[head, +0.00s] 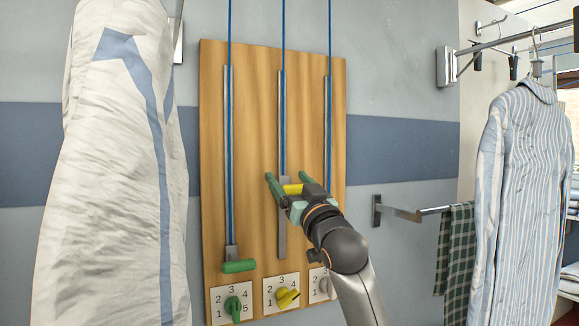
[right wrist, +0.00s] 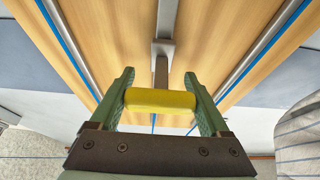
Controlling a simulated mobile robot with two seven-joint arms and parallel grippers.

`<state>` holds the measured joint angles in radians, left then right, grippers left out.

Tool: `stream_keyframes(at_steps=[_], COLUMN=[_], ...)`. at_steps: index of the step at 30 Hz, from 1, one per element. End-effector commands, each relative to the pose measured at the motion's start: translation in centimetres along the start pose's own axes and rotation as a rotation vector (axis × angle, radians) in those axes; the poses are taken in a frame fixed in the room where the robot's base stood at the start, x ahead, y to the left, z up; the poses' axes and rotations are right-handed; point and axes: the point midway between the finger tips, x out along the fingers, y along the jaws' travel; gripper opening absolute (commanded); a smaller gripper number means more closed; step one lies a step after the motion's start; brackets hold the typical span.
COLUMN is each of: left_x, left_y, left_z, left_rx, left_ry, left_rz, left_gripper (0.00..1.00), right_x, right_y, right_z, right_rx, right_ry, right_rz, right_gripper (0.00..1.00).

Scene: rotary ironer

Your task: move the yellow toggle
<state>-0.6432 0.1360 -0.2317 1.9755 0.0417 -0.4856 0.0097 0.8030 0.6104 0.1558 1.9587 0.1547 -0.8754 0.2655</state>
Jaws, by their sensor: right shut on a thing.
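The yellow toggle (head: 292,189) is a short yellow bar on the middle of three vertical slide rails on a wooden board. It sits partway up its rail, well above the green toggle. My right gripper (head: 286,179) has its green fingers at both ends of the yellow bar and is shut on it. In the right wrist view the yellow toggle (right wrist: 160,101) lies crosswise between the two green fingers, in front of the metal rail. My left gripper is not in view.
The wooden board (head: 258,120) also holds a green toggle (head: 238,266) low on the left rail. Below are a green knob (head: 233,307), a yellow knob (head: 287,297) and a partly hidden grey knob. A white cloth (head: 105,190) hangs left; a striped shirt (head: 525,180) hangs right.

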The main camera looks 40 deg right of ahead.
Motion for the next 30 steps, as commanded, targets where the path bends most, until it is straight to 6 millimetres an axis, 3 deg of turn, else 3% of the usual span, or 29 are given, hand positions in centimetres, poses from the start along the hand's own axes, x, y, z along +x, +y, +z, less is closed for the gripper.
stream_keyframes(at_steps=[1, 3, 12, 18, 30], left_x=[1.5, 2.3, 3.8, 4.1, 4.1], left_y=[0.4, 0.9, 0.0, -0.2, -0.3], left_z=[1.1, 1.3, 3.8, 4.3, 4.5], left_rx=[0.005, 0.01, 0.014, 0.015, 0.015], left_ry=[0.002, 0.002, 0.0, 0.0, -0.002], left_rz=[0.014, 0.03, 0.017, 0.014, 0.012], left_gripper=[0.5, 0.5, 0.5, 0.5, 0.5], right_x=[-1.2, -2.0, -4.5, -5.2, -5.4], right_y=[-0.2, -0.2, -0.1, -0.1, -0.2], right_z=[3.3, 5.3, 11.3, 12.9, 13.5], right_rx=[0.0, 0.001, 0.001, 0.001, 0.001], right_ry=[-0.014, -0.015, -0.014, -0.011, -0.015], right_rz=[-0.003, -0.003, -0.002, -0.003, -0.003], right_gripper=[0.0, 0.0, 0.0, 0.0, 0.0])
